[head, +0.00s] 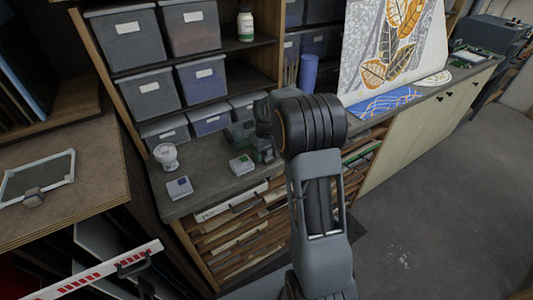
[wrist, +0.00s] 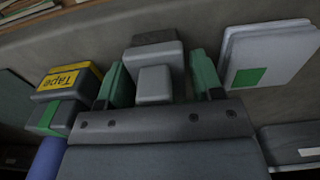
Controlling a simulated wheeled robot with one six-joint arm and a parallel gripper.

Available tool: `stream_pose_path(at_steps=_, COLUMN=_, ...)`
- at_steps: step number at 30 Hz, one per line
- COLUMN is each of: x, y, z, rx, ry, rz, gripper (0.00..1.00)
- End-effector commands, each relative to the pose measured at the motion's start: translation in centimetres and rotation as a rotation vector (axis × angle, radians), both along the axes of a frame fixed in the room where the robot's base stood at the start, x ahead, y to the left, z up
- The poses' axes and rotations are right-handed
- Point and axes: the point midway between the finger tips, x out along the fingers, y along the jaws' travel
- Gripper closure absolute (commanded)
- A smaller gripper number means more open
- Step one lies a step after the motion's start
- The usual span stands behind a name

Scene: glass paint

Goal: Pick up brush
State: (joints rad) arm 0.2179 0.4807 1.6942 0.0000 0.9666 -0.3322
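I cannot make out a brush for certain in either view. My gripper (wrist: 160,82) shows in the wrist view with its two green-faced fingers apart. A grey block-like object (wrist: 154,84) shows between the fingers, with a darker part behind it; I cannot tell whether it touches either finger. In the head view my gripper (head: 263,148) is low over the back of the grey counter (head: 205,172), partly hidden by my wrist. A small white box with a green mark (head: 242,165) lies just left of it, and shows on the right of the wrist view (wrist: 265,58).
A white jar (head: 166,156) and a small grey box (head: 180,187) stand left on the counter. Shelves of grey bins (head: 125,40) rise behind. A yellow Tape box (wrist: 68,80) is beside the gripper. A blue cylinder (head: 308,72) and painted panel (head: 390,50) stand right.

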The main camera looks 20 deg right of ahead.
Motion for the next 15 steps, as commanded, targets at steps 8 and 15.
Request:
stream_pose_path(at_steps=8, x=0.00, y=0.00, z=0.03, rx=0.000, ry=0.000, rz=0.000, gripper=0.67)
stream_pose_path(at_steps=15, x=0.01, y=-0.01, z=0.05, rx=0.000, ry=0.000, rz=0.000, gripper=0.78)
